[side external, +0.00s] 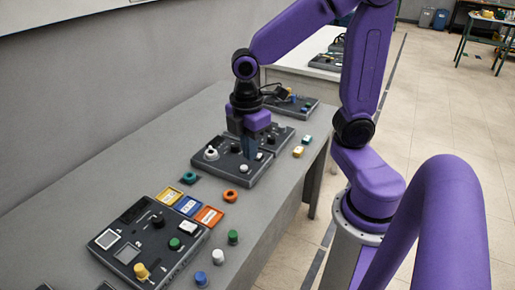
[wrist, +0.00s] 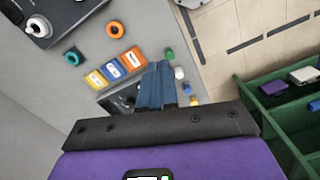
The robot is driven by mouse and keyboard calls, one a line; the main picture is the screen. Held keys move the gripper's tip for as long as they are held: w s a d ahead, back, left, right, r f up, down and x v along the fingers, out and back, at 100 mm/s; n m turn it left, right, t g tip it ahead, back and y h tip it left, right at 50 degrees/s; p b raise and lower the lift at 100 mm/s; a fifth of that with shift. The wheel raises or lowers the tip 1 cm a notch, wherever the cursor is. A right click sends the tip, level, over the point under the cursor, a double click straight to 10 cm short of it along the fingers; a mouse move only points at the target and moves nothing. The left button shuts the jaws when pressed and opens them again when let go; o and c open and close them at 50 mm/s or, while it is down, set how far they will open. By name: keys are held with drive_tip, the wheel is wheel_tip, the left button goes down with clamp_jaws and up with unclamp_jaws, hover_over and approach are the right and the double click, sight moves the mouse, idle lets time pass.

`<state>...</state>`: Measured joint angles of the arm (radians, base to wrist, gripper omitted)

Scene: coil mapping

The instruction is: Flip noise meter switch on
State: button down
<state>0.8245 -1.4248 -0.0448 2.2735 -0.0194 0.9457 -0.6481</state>
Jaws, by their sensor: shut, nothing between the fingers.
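My gripper (side external: 250,156) is shut and empty, its blue-grey fingers pointing down over the middle dark panel (side external: 222,172). In the wrist view the closed fingers (wrist: 158,68) show at the centre. This panel has a white round knob (side external: 211,154), a dark knob (side external: 235,147) and small pale parts near the fingertips. I cannot tell whether the fingertips touch it. I cannot read a noise meter label or make out the switch's position. A corner of a dark panel with a white knob (wrist: 37,27) shows at the wrist view's upper left.
Nearer on the grey table (side external: 95,190) lies another dark panel (side external: 120,228) with knobs. Yellow, blue and orange tiles (side external: 208,216), teal and orange rings (side external: 230,195) and small coloured pegs (side external: 233,237) lie between and beside the panels. A green container (wrist: 248,98) shows in the wrist view.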

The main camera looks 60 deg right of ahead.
drive_tip(key=w+d+f+n, duration=0.2)
drive_tip(key=w+d, duration=0.7)
drive_tip(key=w, duration=0.1)
drive_tip(key=n+g, duration=0.2)
hover_over(259, 154)
drive_tip(key=w, duration=0.3)
wheel_tip(259, 154, down, 3)
drive_tip(key=shift+s+a, duration=0.1)
drive_tip(key=shift+s, duration=0.15)
drive_tip(key=f, duration=0.4)
drive_tip(key=s+f, duration=0.1)
drive_tip(key=f, duration=0.4)
drive_tip(key=s+f, duration=0.1)
drive_tip(key=f, duration=0.3)
drive_tip(key=shift+s+f, duration=0.1)
drive_tip(key=shift+f, duration=0.3)
